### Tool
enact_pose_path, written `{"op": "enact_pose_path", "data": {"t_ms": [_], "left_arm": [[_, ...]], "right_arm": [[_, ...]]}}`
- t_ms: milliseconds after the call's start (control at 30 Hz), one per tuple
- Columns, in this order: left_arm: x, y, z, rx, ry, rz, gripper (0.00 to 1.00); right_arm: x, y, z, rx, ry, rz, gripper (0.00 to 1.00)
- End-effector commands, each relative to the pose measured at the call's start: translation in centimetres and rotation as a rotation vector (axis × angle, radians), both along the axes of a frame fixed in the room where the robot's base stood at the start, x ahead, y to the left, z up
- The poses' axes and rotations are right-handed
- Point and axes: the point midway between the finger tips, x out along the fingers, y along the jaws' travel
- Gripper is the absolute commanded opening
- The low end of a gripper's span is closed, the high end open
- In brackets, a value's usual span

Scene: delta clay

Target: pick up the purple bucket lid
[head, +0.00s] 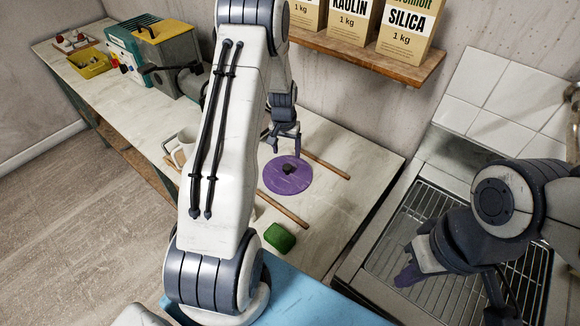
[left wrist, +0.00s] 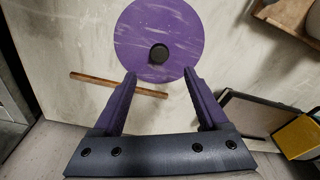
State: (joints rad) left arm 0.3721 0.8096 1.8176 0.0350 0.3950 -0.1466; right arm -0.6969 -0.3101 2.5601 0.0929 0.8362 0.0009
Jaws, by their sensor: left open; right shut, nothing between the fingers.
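The purple bucket lid (head: 287,176) is a flat round disc with a small black knob in its middle, lying on the worktop. In the left wrist view the lid (left wrist: 158,22) is at the top centre, cut off by the frame's edge, and its knob lies just ahead of the fingertips. My left gripper (head: 284,143) is open above the lid's far edge; in its wrist view the fingers (left wrist: 160,76) stand apart with nothing between them. My right gripper (head: 408,276) is at the lower right over the sink rack, partly hidden by its own arm.
Wooden sticks (head: 326,166) lie on both sides of the lid. The metal rack (head: 435,270) is at right; a shelf (head: 370,58) with bags hangs behind.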

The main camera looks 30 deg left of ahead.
Motion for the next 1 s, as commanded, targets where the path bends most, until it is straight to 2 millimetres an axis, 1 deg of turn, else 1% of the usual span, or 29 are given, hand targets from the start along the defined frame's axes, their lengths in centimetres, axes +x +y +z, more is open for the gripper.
{"op": "enact_pose_path", "data": {"t_ms": [33,100,267,367,500,633,767,967,1000], "left_arm": [[0.0,0.1,-0.8,-0.002,0.004,0.001,0.76],[0.1,0.1,-1.6,-0.001,0.003,0.002,0.76],[0.3,0.1,-2.6,0.000,0.001,0.001,0.76],[0.2,-0.1,-3.5,-0.002,0.003,-0.001,0.76],[0.1,-0.3,-5.4,-0.002,0.005,-0.002,0.76],[0.5,-0.3,-7.0,-0.001,0.002,-0.003,0.76],[0.6,-0.3,-7.7,0.000,0.000,-0.004,0.76],[0.6,-0.3,-7.7,0.000,-0.001,-0.004,0.76],[0.6,-0.3,-7.7,0.000,-0.001,-0.003,0.65]], "right_arm": [[0.0,0.0,0.3,0.000,0.000,0.000,0.00],[0.0,0.0,0.5,0.000,0.000,0.000,0.00],[0.0,0.0,0.8,0.000,0.000,-0.001,0.00],[0.0,0.0,1.5,0.000,0.000,-0.001,0.00],[0.0,0.0,2.7,0.000,0.000,-0.001,0.00],[0.0,0.0,3.0,0.000,0.000,-0.002,0.00],[0.0,0.0,3.0,0.000,0.000,-0.002,0.00],[0.0,0.0,3.0,0.000,0.000,-0.002,0.00],[0.0,0.0,3.0,0.000,0.000,-0.002,0.00]]}}
